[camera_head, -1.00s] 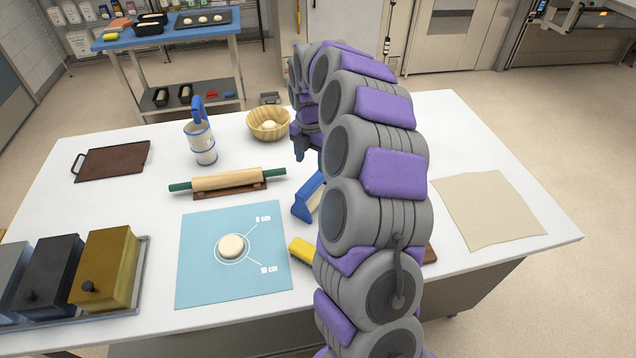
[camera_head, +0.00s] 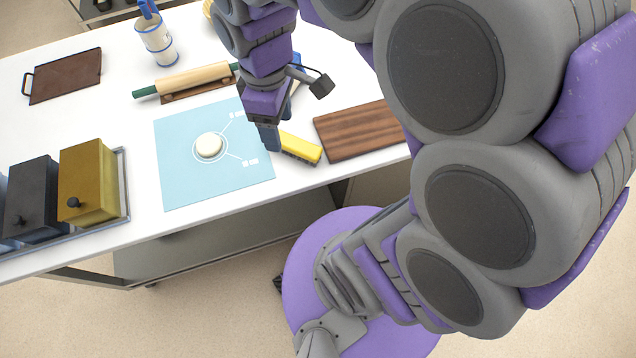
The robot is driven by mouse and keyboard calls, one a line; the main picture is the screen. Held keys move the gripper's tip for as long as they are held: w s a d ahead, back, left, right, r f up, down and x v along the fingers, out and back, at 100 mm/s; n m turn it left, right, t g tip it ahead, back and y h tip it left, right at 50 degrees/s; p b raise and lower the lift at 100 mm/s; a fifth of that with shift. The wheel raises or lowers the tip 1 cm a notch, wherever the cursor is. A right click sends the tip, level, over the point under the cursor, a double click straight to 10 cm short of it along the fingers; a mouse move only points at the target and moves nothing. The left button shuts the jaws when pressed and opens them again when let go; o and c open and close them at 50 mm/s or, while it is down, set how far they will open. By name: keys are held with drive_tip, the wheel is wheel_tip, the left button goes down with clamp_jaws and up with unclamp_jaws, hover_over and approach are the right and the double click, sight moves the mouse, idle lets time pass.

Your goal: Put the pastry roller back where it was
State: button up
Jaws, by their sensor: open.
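The pastry roller (camera_head: 196,78), a wooden rolling pin with green handles, lies across a brown wooden rest (camera_head: 196,94) at the back of the blue mat. Its right end is partly hidden behind my arm. The blue mat (camera_head: 178,176) carries a round piece of pale dough (camera_head: 209,145) inside printed circles. My gripper (camera_head: 268,138) points down over the mat's right edge, to the right of the dough and apart from the roller. It is open, and I see nothing in it.
A yellow-handled brush or scraper (camera_head: 300,148) lies just right of my gripper, beside a striped wooden board (camera_head: 358,130). Lidded tins (camera_head: 88,180) stand in a tray at the left.

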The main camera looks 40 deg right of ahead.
drive_tip(key=s+f+m, duration=0.2)
drive_tip(key=s+m, duration=0.6)
drive_tip(key=s, duration=0.5)
drive_tip(key=shift+s+a+f+m+g, duration=0.2)
drive_tip(key=shift+a+f+m+g, duration=0.05)
drive_tip(key=shift+f+m+g, duration=0.05)
drive_tip(key=shift+d, duration=0.3)
drive_tip(key=shift+a, duration=0.1)
